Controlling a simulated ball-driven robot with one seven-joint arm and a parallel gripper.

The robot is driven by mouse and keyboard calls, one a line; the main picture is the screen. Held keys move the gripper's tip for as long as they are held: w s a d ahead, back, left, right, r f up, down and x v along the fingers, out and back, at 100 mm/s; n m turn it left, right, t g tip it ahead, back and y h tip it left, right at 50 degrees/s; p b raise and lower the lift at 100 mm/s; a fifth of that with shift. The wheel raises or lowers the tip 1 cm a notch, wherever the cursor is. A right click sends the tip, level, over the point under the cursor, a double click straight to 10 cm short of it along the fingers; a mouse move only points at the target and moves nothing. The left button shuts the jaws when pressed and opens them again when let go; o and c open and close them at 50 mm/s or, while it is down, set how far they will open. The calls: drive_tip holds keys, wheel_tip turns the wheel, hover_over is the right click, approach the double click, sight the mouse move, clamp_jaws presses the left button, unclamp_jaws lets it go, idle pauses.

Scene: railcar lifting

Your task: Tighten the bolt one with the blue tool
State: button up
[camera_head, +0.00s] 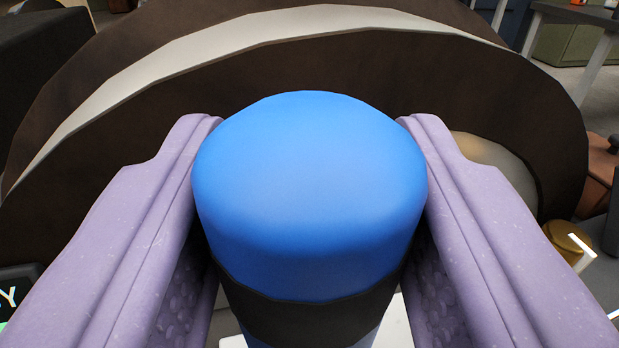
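The blue tool (308,190) stands large in the middle of the view, its rounded blue end toward the camera and a black band (312,312) below it. My gripper (309,215) has its two pale purple fingers on either side of the tool, closed against it. The lower part of the tool is mostly out of the frame. I cannot make out bolt one in this view; the tool and the fingers cover much of the scene.
A large dark brown wheel-like rim (330,60) with a pale band fills the space behind the tool. A brass-coloured round part (568,240) and a brown part (600,175) are at the right. A dark block with lit lettering (18,285) is at the lower left.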

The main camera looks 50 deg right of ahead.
drive_tip(key=shift+r+p, duration=2.5)
drive_tip(key=shift+r, duration=1.05)
drive_tip(key=shift+f, duration=0.1)
